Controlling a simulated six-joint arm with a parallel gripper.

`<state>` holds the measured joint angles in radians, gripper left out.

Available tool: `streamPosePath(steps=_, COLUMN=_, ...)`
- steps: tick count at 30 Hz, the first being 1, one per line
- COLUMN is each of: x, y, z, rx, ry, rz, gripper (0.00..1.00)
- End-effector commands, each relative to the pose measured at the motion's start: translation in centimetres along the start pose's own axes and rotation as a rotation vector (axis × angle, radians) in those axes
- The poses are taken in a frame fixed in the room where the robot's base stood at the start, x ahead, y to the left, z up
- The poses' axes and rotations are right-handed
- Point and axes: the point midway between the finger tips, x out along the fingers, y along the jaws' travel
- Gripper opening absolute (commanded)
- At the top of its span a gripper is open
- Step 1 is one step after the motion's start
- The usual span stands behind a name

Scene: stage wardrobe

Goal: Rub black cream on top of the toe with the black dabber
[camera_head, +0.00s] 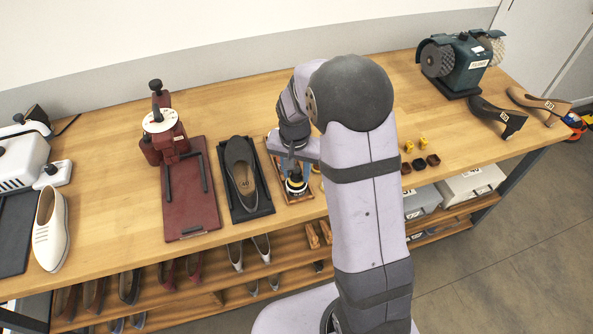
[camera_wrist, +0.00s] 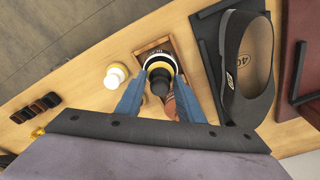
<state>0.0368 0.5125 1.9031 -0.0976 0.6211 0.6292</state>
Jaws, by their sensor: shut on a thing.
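A dark grey shoe (camera_head: 241,172) lies on a black stand (camera_head: 263,208), left of my gripper. In the wrist view the shoe (camera_wrist: 232,85) is on the right, with a "40" mark inside. My gripper (camera_head: 294,172) is low over a small wooden tray (camera_head: 305,197). In the wrist view my gripper (camera_wrist: 158,98) has its blue fingers shut on the black dabber (camera_wrist: 158,85), seen from above. Yellow, white and black rings show around and under the dabber; I cannot tell which belong to a cream jar, or whether the dabber touches cream.
A white-knobbed piece with a yellow base (camera_wrist: 116,75) stands beside the tray. A red press (camera_head: 168,140) stands left of the shoe stand, and a white shoe (camera_head: 50,228) farther left. Small dark and yellow blocks (camera_head: 420,163) lie right of my arm. A green grinder (camera_head: 462,65) stands back right.

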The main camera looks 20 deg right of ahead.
Motion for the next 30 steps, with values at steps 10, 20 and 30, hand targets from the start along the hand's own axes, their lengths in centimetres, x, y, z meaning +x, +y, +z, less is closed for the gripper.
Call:
streamPosePath(steps=10, x=0.4, y=0.0, z=0.1, rx=0.0, ry=0.0, rz=0.0, gripper=0.16)
streamPosePath(steps=20, x=0.8, y=0.0, z=0.1, rx=0.0, ry=0.0, rz=0.0, gripper=0.16)
streamPosePath(steps=30, x=1.1, y=0.0, z=0.1, rx=0.0, ry=0.0, rz=0.0, gripper=0.16)
